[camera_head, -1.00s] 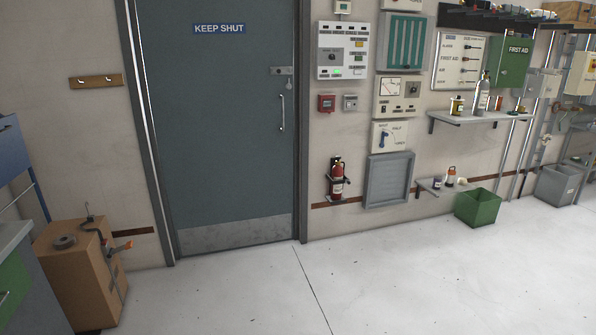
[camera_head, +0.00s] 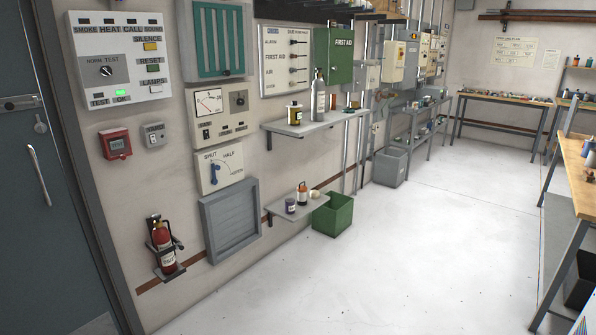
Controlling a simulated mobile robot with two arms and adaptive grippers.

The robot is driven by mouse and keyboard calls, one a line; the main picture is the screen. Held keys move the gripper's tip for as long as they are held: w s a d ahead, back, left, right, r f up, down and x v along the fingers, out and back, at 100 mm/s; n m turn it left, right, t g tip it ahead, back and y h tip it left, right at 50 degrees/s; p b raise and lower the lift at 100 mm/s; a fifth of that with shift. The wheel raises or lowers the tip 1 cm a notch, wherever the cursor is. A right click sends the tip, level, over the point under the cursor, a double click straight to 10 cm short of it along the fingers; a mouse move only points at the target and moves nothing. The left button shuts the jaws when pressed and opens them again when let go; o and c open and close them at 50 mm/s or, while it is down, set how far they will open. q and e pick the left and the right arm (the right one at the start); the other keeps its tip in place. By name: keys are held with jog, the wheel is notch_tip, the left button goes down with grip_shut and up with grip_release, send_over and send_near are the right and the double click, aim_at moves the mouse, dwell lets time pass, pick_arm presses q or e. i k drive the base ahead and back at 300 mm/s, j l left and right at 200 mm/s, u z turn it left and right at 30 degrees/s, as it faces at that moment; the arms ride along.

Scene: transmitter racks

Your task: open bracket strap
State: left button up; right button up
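A red fire extinguisher (camera_head: 163,246) stands upright in a dark wall bracket (camera_head: 170,272) low on the wall, right of the door. A dark strap or band (camera_head: 160,246) seems to cross the extinguisher's body, with a small part sticking out to the right. The strap's latch is too small to make out, and I cannot tell whether it is shut. Neither of my grippers shows in the head view.
A grey door (camera_head: 40,200) is at the left. A wooden-topped bench (camera_head: 580,170) stands at the far right. The floor (camera_head: 400,250) between is clear.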

aim_at(179, 246)
jog(key=i+l, duration=0.25)
jog(key=i, duration=0.25)
jog(key=i+l, duration=0.25)
jog(key=i, duration=0.2)
jog(key=i+l, duration=0.25)
jog(key=i, duration=0.25)
jog(key=i+l, duration=0.25)
jog(key=i, duration=0.25)
jog(key=i+l+u, duration=0.25)
jog(key=l+u, duration=0.3)
jog(key=u, duration=0.25)
